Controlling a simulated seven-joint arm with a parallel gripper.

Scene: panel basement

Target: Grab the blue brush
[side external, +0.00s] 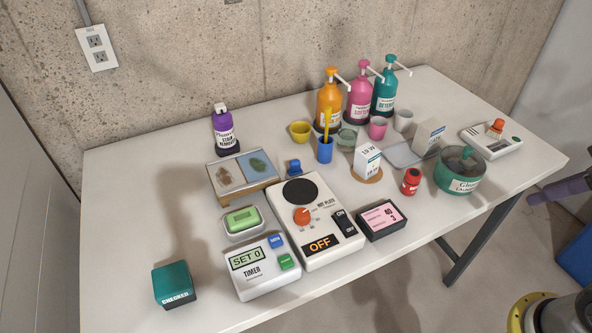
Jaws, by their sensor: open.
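A small blue piece with a rounded knob top, which looks like the blue brush (294,166), stands on the white table (130,190) in the side external view. It is just behind the hot plate (318,224) and to the right of the board with two stained patches (243,176). Its underside and any bristles are too small to make out. A blue cup (325,151) holding a yellow stick stands behind it to the right. I cannot make out my gripper in this view, and nothing is touching the blue piece.
Pump bottles (330,98) stand at the back. A timer (263,270), green soap dish (243,220) and pink-screen box (381,219) sit in front. A green pot (460,172) is right. The table's left side is mostly clear.

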